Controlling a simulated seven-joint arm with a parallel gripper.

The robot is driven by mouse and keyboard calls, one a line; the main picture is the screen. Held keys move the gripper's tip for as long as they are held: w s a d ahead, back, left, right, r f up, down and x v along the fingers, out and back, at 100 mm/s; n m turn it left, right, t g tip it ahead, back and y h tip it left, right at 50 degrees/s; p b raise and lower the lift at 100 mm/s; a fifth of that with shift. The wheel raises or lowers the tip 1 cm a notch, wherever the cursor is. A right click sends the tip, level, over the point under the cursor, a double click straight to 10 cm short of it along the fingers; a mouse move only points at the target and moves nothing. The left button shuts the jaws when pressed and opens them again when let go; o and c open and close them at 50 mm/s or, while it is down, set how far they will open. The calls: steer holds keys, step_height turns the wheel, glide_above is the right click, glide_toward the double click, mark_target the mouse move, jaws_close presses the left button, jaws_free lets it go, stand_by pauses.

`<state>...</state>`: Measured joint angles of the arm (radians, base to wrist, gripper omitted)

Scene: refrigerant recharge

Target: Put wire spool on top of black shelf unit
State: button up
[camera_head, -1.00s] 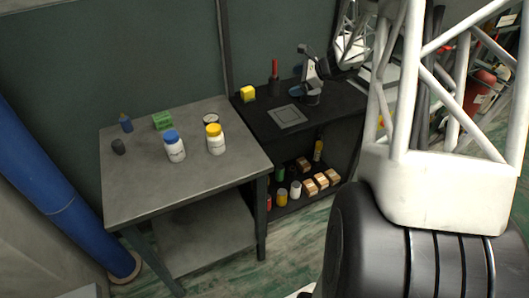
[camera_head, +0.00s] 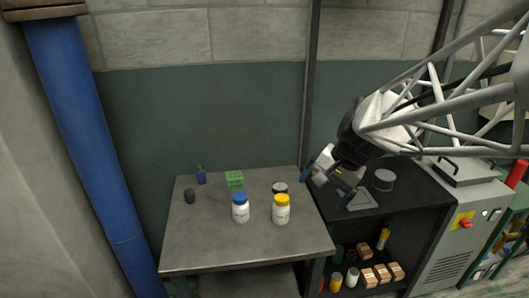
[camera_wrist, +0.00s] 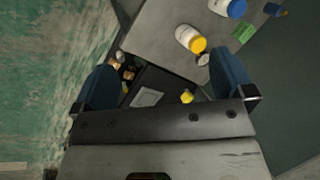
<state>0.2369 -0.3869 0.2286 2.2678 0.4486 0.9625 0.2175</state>
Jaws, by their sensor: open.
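A small round item with a pale top and dark rim (camera_head: 280,187), possibly the wire spool, sits on the grey table (camera_head: 185,250) near the black shelf unit. It also seems to show in the wrist view (camera_wrist: 203,59), beside the yellow-lidded jar. The black shelf unit (camera_head: 420,192) stands right of the table, its top at a similar height. My gripper (camera_head: 338,184) is open, with nothing seen between its fingers. It hangs over the left part of the shelf unit's top, right of the round item. In the wrist view its blue fingers (camera_wrist: 162,62) are wide apart.
A blue-lidded jar (camera_head: 240,208) and a yellow-lidded jar (camera_head: 281,209) stand in front of the round item. A green box (camera_head: 235,180), blue bottle (camera_head: 201,175) and dark item (camera_head: 189,196) are left. A grey cylinder (camera_head: 384,180) stands on the shelf top.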

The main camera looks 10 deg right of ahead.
steer(key=s+a+n+h, duration=0.4)
steer(key=s+n, duration=0.3)
steer(key=s, duration=0.8)
steer(key=shift+s+r+n, duration=0.15)
steer(key=shift+s+n, duration=0.1)
steer(key=shift+n, duration=0.15)
